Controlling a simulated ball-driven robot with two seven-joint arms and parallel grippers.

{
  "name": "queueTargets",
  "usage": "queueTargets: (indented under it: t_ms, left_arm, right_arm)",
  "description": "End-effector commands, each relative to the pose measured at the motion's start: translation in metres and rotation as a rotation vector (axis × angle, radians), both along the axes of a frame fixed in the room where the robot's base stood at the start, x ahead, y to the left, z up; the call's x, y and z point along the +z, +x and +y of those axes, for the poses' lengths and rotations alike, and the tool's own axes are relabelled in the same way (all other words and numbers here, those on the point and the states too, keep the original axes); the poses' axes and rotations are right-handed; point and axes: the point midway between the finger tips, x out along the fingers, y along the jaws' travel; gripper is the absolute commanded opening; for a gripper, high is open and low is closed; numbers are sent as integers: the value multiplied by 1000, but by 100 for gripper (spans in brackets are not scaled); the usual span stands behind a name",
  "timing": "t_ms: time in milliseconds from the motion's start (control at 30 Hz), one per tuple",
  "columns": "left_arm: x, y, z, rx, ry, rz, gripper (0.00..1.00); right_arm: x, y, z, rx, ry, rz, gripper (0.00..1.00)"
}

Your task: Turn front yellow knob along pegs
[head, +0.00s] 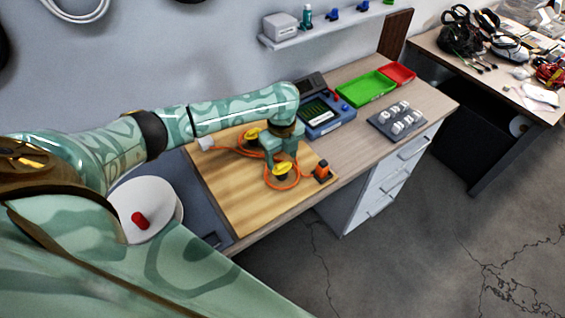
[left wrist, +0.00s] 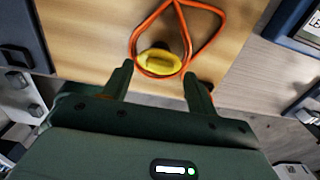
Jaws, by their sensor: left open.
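The front yellow knob (head: 281,168) sits on the wooden board (head: 225,190), with an orange cable (head: 270,182) looped around it. My left gripper (head: 284,155) is over the board, just behind and above the front knob. In the left wrist view, a yellow knob (left wrist: 158,62) with the orange cable (left wrist: 205,42) around it lies ahead of the gap between the open, empty fingers (left wrist: 158,85). Whether the fingers touch anything is not clear. My right gripper is not in view.
An orange-black connector (head: 322,172) is at the board's right edge. A blue meter device (head: 322,112), green tray (head: 366,89), red tray (head: 398,74) and grey block with white knobs (head: 397,120) stand to the right. A white round container (head: 150,207) is at left.

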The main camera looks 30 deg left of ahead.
Motion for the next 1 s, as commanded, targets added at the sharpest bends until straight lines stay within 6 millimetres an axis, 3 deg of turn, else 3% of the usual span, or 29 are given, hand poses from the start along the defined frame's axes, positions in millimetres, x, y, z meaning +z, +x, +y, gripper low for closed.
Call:
queueTargets:
  t_ms: [133,467,633,667,1000]
  left_arm:
    - [-17,0,0,1,0,-1,58]
    - [-20,0,0,1,0,-1,58]
    - [-20,0,0,1,0,-1,16]
    - [-20,0,0,1,0,-1,13]
    - [-18,0,0,38,-1,-1,14]
  right_arm:
    - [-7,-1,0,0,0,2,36]
    - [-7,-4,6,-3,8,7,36]
    - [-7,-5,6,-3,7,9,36]
    - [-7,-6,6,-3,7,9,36]
    - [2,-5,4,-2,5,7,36]
